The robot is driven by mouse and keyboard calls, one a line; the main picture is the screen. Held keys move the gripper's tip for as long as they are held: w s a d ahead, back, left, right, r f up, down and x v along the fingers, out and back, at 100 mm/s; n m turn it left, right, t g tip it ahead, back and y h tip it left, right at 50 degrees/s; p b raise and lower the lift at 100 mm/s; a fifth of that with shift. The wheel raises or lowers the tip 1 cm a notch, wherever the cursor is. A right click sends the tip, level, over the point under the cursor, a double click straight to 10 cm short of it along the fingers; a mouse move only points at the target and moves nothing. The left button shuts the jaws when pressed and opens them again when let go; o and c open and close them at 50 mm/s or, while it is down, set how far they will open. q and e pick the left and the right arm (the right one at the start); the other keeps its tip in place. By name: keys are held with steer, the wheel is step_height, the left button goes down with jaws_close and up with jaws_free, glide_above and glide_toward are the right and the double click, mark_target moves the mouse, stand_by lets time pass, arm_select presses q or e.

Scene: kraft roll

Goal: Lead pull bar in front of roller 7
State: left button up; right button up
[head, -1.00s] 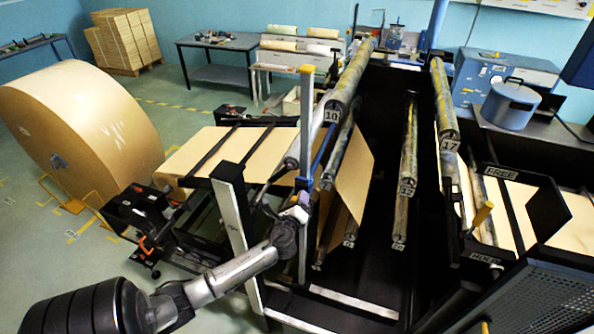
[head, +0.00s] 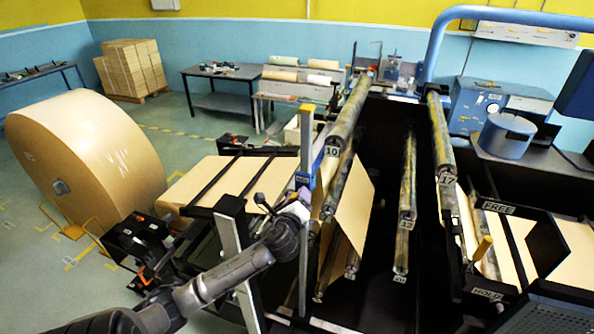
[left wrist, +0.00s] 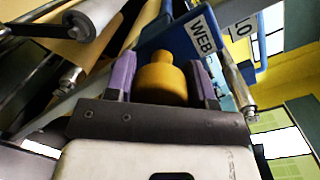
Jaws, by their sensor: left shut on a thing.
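My left gripper (head: 300,196) is at the near end of the rollers, below and left of the roller marked 10 (head: 343,122). In the left wrist view, its purple fingers (left wrist: 162,78) are shut on a yellow knob (left wrist: 161,86). A blue plate (left wrist: 176,36) with a white label reading WEB lies just beyond the knob. The pull bar's full length cannot be made out. Brown kraft paper (head: 349,207) hangs below roller 10. I cannot pick out a roller marked 7; some lower labels are too small to read. My right gripper is not in view.
A large kraft roll (head: 88,150) stands at the left. Rollers marked 12 (head: 407,180) and 17 (head: 440,130) lie to the right, with a dark gap between. An upright post (head: 307,135) with an orange top stands close to my gripper. A FREE/HOLD panel (head: 515,245) is at lower right.

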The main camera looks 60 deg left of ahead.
arm_select(q)
step_height(320, 180, up, 10)
steer(key=shift+a+r, duration=0.1)
stand_by(0.4)
steer(key=shift+r, duration=0.1)
